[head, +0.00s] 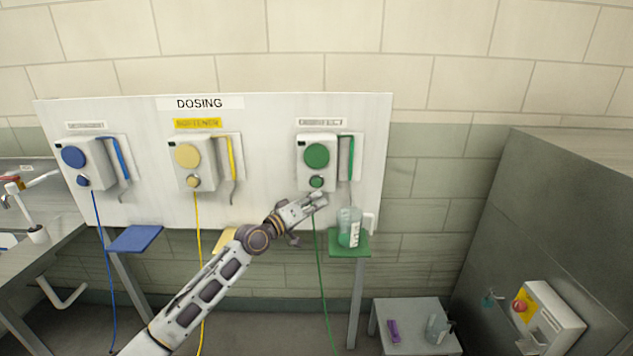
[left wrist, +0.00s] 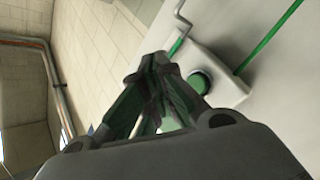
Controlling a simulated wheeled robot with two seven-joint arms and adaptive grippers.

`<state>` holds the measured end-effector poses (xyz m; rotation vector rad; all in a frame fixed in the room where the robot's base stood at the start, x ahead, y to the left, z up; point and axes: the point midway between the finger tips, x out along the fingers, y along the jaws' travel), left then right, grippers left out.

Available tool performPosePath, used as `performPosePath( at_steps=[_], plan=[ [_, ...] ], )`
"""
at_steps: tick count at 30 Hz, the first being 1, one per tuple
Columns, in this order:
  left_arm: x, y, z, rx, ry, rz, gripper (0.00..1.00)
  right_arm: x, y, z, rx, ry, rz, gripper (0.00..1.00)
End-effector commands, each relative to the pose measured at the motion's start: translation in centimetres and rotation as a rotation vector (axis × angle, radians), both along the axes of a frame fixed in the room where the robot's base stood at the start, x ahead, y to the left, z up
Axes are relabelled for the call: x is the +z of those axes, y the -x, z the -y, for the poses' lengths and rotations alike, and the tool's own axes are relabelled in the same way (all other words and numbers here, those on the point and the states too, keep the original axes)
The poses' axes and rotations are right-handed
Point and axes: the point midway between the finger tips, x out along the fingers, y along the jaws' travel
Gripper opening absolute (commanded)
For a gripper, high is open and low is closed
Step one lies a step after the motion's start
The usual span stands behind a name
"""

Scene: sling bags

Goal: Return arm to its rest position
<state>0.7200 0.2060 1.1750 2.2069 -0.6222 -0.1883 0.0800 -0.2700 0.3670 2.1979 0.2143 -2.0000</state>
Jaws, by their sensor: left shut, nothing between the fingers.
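My left gripper (head: 318,199) is raised in front of the dosing board (head: 270,150), just below the green dispenser (head: 317,158). Its fingers are shut and empty. The left wrist view shows the closed fingers (left wrist: 155,75) with the small green button (left wrist: 200,82) close by on the right; I cannot tell whether they touch the dispenser. A clear beaker (head: 349,228) with a white label stands on the green shelf (head: 362,252) to the right of the gripper. My right gripper is not in view.
Blue (head: 74,157) and yellow (head: 187,156) dispensers hang to the left, with a blue shelf (head: 135,239) below. A small grey table (head: 412,312) holds a purple item (head: 394,330) and a bottle (head: 436,329). A grey machine (head: 550,220) stands at right, a counter (head: 38,247) at left.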

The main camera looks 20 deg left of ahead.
Motion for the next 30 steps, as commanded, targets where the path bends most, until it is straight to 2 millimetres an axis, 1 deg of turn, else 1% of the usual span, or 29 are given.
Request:
performPosePath(
  at_steps=[3,6,11,14,17,20,21,23,24,26,27,29,30],
  plan=[
    [0.0,0.2,0.0,0.000,0.000,0.000,0.00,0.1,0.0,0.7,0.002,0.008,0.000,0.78],
    [-0.1,0.1,0.0,0.000,0.000,0.000,0.00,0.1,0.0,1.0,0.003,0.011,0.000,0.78],
    [-0.1,0.1,0.0,0.000,0.001,0.000,0.00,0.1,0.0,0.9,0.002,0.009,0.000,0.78],
    [-0.1,0.1,0.0,0.001,0.001,-0.001,0.00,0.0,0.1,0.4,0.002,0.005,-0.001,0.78],
    [-2.0,-0.3,-0.5,0.019,-0.014,-0.021,0.00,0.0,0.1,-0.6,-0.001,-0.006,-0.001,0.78],
    [-4.8,-0.8,-1.3,0.047,-0.041,-0.048,0.00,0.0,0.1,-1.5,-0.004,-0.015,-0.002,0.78],
    [-6.3,-1.0,-1.8,0.060,-0.057,-0.063,0.00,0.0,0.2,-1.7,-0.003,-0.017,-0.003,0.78],
    [-8.7,-1.2,-2.4,0.081,-0.080,-0.086,0.00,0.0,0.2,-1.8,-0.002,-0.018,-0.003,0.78],
    [-10.4,-1.3,-2.8,0.095,-0.098,-0.103,0.00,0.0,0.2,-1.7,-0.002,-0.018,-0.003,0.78],
    [-13.2,-1.3,-3.5,0.116,-0.127,-0.131,0.00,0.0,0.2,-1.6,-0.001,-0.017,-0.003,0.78],
    [-15.0,-1.3,-4.0,0.129,-0.147,-0.148,0.00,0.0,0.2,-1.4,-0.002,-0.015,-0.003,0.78],
    [-17.7,-1.1,-4.6,0.147,-0.178,-0.176,0.00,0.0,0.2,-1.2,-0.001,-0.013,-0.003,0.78],
    [-19.5,-0.9,-5.0,0.157,-0.197,-0.194,0.00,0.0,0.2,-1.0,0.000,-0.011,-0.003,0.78]
  ],
)
